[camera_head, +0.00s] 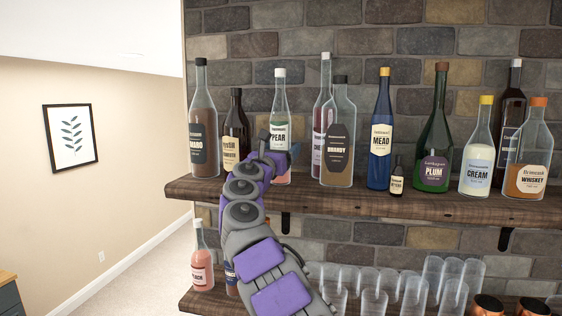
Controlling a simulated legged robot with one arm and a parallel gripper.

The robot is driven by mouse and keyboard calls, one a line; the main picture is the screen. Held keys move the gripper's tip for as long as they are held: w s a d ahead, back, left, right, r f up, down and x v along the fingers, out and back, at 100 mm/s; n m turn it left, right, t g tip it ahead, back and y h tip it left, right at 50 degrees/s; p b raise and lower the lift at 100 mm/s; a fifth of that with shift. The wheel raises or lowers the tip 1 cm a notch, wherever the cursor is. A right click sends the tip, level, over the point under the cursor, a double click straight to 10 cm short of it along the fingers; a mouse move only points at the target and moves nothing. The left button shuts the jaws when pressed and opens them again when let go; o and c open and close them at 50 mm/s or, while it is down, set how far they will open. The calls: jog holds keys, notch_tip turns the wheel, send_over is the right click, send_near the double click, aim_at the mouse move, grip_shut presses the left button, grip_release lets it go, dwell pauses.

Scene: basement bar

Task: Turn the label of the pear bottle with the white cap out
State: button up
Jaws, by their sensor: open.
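The pear bottle (280,103) is clear glass with a white cap and pinkish contents low down. It stands upright on the upper wooden shelf (365,201), in the left half of the picture. Its pale label reads PEAR and faces mostly toward me; the label's lower part is hidden. My gripper (281,148) is open and reaches up in front of the bottle at label height. The gripper covers part of the bottle's left side and middle. I cannot tell whether the fingers touch the glass.
A dark vermouth bottle (236,127) stands close on the left, with an amaro bottle (204,120) beyond. A brandy bottle (340,115) and a cherry bottle (326,85) stand on the right. Stacked glasses (410,291) and a peach bottle (201,262) occupy the lower shelf.

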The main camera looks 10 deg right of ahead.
jog(key=shift+s+a+r+b, duration=0.1)
jog(key=shift+s+a+b, duration=0.45)
jog(key=shift+s, duration=0.35)
jog(key=shift+s+a+b, duration=0.35)
jog(key=shift+s+a, duration=0.3)
jog(key=shift+s, duration=0.2)
jog(key=shift+s+a, duration=0.45)
jog(key=shift+s, duration=0.1)
jog(key=r+v, duration=0.1)
jog(key=v, duration=0.5)
jog(key=shift+r+b, duration=0.15)
jog(key=shift+b, duration=0.2)
jog(key=shift+s, duration=0.1)
